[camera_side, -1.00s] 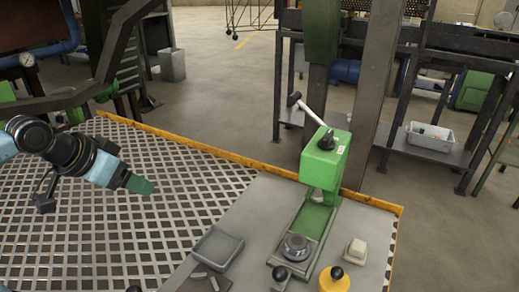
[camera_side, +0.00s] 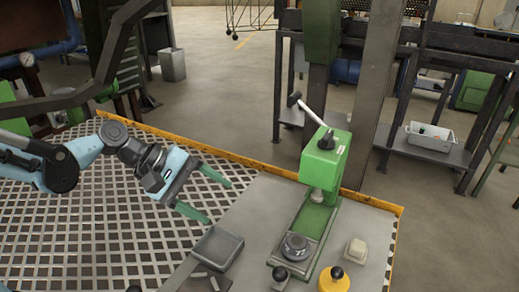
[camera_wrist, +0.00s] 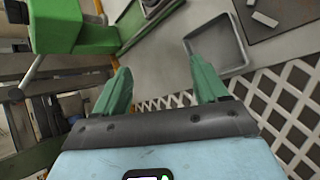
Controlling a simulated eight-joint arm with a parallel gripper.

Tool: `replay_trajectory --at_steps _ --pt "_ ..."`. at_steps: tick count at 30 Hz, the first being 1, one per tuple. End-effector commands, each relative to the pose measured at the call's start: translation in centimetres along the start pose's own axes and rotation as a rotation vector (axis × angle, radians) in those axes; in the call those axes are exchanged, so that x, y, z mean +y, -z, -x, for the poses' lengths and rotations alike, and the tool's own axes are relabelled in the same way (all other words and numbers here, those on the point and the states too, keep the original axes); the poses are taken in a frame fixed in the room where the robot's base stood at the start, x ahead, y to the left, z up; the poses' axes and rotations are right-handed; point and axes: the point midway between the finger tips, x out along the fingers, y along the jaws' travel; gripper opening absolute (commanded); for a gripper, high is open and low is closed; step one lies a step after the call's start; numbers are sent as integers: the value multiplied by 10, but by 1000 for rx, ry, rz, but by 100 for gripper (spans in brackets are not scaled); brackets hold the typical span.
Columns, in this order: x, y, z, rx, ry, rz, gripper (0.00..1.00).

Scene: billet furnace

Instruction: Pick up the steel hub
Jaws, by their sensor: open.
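The steel hub (camera_side: 295,247) is a round dark grey piece seated on the green base of the press (camera_side: 325,160). In the wrist view the hub (camera_wrist: 155,5) shows at the top edge, partly cut off. My gripper (camera_side: 219,203) has two green fingers spread wide apart with nothing between them. It is left of the press, above the edge of the lattice floor, clear of the hub. The fingers also show in the wrist view (camera_wrist: 159,66).
A grey tray (camera_side: 234,240) lies left of the press, with a dark plate (camera_side: 203,276) beside it. A pale block (camera_side: 355,250) and a yellow round-topped piece (camera_side: 334,284) sit right of the hub. The press lever (camera_side: 308,110) sticks up behind.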

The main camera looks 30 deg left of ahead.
Motion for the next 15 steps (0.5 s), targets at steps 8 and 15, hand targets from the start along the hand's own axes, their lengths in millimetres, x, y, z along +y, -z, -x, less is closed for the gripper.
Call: replay_trajectory --at_steps 8,15 --pt "7 -27 -44 -304 11 544 73" --pt "6 -38 -57 -434 57 766 73"
